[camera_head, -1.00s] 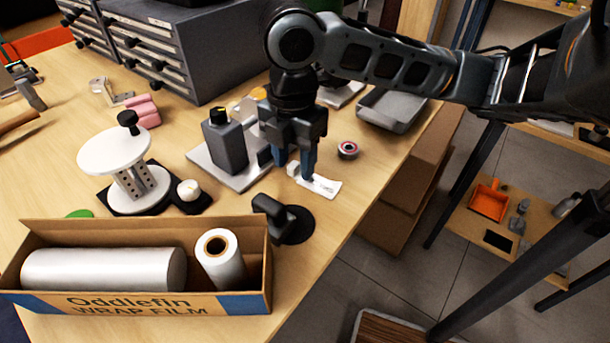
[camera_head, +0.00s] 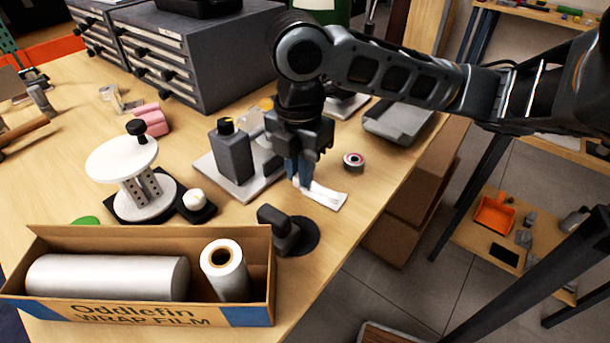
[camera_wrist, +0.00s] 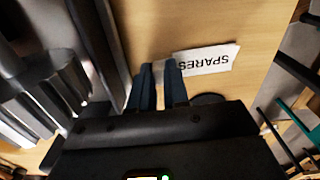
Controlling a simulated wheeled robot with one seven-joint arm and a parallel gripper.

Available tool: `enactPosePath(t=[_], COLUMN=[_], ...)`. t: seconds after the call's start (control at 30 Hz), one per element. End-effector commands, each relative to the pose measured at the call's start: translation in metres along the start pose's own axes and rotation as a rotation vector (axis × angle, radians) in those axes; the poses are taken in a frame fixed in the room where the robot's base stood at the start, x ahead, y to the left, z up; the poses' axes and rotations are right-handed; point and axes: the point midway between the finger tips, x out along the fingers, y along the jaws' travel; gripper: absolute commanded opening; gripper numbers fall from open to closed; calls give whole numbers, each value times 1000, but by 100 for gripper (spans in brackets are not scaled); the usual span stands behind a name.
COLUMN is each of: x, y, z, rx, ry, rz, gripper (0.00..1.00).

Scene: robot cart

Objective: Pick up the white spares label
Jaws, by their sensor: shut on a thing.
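The white spares label (camera_head: 326,196) lies at the table's right edge area, just right of my gripper's fingertips in the head view. In the wrist view the label (camera_wrist: 208,60) reads "SPARES" upside down, and its left end meets the right fingertip. My gripper (camera_head: 302,180) points down with its blue fingers close together, shut on the label's near end. It also shows in the wrist view (camera_wrist: 160,72). The exact grip on the label is partly hidden by the fingers.
A black round-based holder (camera_head: 292,232) is in front, and a small tape roll (camera_head: 354,161) lies behind right. The wrap film box (camera_head: 140,307) fills the front left. The table edge is close on the right.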

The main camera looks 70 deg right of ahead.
Motion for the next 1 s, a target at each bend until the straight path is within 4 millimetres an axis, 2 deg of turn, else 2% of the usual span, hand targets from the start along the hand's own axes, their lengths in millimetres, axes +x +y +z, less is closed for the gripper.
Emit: enactPosePath(t=[0.23,0.43,1.0], x=[-16,-44,-100], y=[0,0,-62], z=[0,0,79], rx=[-2,-3,5], ry=[-1,-3,-3], rz=[2,3,1], gripper=[0,0,0])
